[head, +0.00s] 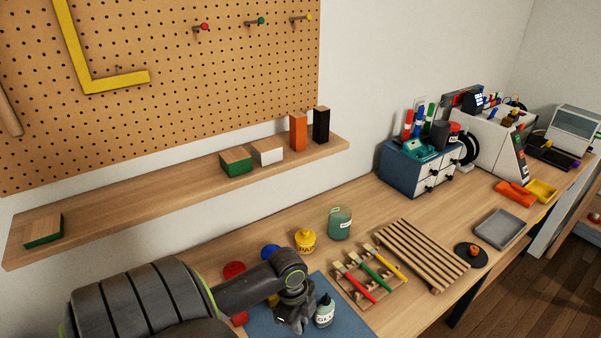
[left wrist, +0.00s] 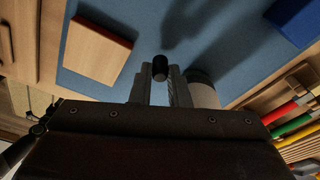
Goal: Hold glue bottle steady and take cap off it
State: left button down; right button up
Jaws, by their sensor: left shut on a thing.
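The glue bottle (head: 324,316), pale grey-green with a white label and a dark narrow top, stands upright on the blue mat. My left gripper (head: 297,318) is just left of it, pointing down, its tips partly hidden in the head view. In the left wrist view my left gripper (left wrist: 161,82) is shut on a small black cylinder that looks like the cap (left wrist: 160,68). A pale round body that looks like the glue bottle (left wrist: 204,92) shows right of the fingers, partly hidden by my gripper. My right gripper is not in view.
The blue mat (head: 345,322) lies beneath. A rack of brushes (head: 378,294) stands right of the bottle. A yellow paint jar (head: 305,240) and a green jar (head: 340,224) stand behind. A wooden block with a red edge (left wrist: 97,48) lies near the gripper.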

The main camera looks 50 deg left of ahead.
pick_arm(q)
jog(key=shift+f, duration=0.7)
jog(key=c, duration=1.4)
grip_release()
jog(key=shift+f, duration=0.1)
jog(key=r, duration=0.4)
jog(key=a+r, duration=0.1)
jog(key=r, duration=0.7)
jog(key=shift+s+a+r+b, duration=0.1)
jog(key=shift+s+a+b, duration=0.2)
jog(key=shift+s+a, duration=0.05)
